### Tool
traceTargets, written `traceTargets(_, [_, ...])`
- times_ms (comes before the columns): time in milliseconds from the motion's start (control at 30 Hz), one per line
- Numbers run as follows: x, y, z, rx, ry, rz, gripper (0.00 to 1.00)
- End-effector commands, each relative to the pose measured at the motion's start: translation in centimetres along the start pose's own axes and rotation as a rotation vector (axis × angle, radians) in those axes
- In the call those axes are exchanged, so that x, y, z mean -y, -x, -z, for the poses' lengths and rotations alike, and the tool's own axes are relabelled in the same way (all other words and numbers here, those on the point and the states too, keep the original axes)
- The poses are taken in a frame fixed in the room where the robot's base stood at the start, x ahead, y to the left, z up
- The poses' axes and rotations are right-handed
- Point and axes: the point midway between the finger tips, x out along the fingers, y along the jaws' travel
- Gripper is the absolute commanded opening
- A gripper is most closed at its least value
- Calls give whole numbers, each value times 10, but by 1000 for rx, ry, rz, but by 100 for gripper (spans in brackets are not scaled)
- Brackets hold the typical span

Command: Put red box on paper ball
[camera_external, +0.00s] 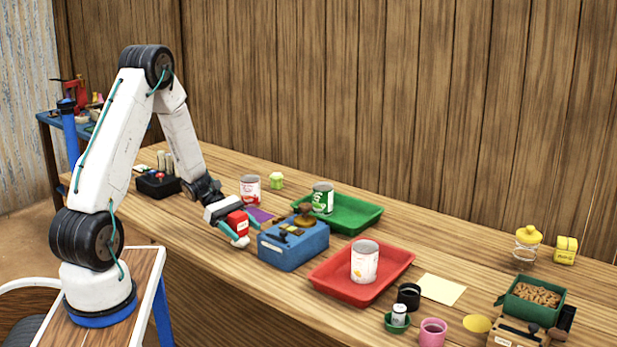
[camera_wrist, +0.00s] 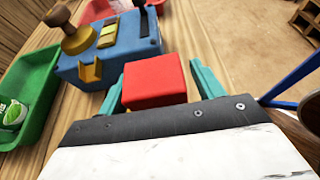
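The red box (camera_external: 237,222) is between the teal fingers of my gripper (camera_external: 236,228), left of the blue balance box. I cannot make out a paper ball for certain. A small pale green lump (camera_external: 276,181) stands at the back, too small to identify.
A blue box (camera_external: 293,247) with a brown knob stands close right of my gripper. A green tray (camera_external: 362,218) and red tray (camera_external: 330,288) hold cans. A red-labelled can (camera_external: 250,188) stands behind.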

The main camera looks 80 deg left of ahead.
Motion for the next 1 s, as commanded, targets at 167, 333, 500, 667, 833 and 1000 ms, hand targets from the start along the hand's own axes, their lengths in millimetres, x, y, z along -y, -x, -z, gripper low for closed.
traceTargets(167, [0,0,-1,0,0,0,67])
traceTargets(333, [-1,14,-3,1,0,-4,67])
traceTargets(500, [-1,48,-2,0,0,-6,67])
traceTargets(667, [-1,83,-2,0,0,-5,67])
traceTargets(833, [0,109,-3,0,-1,-3,67])
traceTargets(1000, [0,117,-8,-9,-14,12,67])
